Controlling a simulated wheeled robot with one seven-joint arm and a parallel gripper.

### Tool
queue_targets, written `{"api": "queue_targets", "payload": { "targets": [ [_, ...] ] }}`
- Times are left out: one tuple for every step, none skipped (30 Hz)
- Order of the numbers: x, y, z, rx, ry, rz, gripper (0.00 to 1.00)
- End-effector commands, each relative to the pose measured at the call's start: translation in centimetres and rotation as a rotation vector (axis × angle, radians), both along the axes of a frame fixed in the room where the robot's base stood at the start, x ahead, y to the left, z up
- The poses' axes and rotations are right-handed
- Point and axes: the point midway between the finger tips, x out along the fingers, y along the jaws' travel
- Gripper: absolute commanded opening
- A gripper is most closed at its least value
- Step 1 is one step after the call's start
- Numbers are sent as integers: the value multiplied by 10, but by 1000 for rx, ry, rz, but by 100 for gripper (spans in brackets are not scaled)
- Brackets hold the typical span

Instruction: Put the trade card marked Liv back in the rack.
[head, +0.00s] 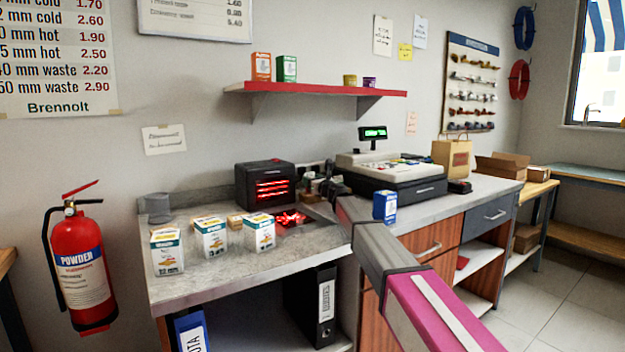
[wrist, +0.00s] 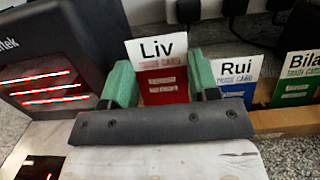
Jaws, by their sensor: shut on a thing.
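The Liv card (wrist: 165,88), white on top and red below, stands upright between the two green fingers of my gripper (wrist: 163,80) in the wrist view. My gripper is shut on it. The wooden rack (wrist: 285,122) shows to the right, holding the blue Rui card (wrist: 234,78) and the green Bila card (wrist: 298,80), its name cut off by the frame edge. My gripper's dark body hides the bottom of the Liv card and the rack's left part. I cannot tell whether the card touches the rack. In the head view my arm hides much of this spot.
A cash register (head: 390,178) is to the right. Several white boxes (head: 212,238) stand at the counter's left, and a blue box (head: 384,207) near my arm.

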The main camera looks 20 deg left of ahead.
Motion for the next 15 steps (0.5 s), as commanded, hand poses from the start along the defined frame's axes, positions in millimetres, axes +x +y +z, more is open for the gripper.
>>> {"api": "queue_targets", "payload": {
  "targets": [
    [0,0,-3,1,1,0,33],
    [0,0,-4,1,2,0,33],
    [0,0,-6,1,2,0,33],
    [0,0,-7,1,2,0,33],
    [0,0,-8,1,2,0,33],
    [0,0,-10,1,1,0,33],
    [0,0,-11,0,0,0,33],
    [0,0,-12,0,0,0,33],
    [0,0,-13,1,1,0,33],
    [0,0,-15,1,1,0,33],
    [0,0,-16,1,2,0,33],
    [0,0,-17,2,1,0,33],
    [0,0,-18,2,1,0,33],
    [0,0,-19,1,0,0,33],
    [0,0,-21,1,1,0,33]
  ]
}}
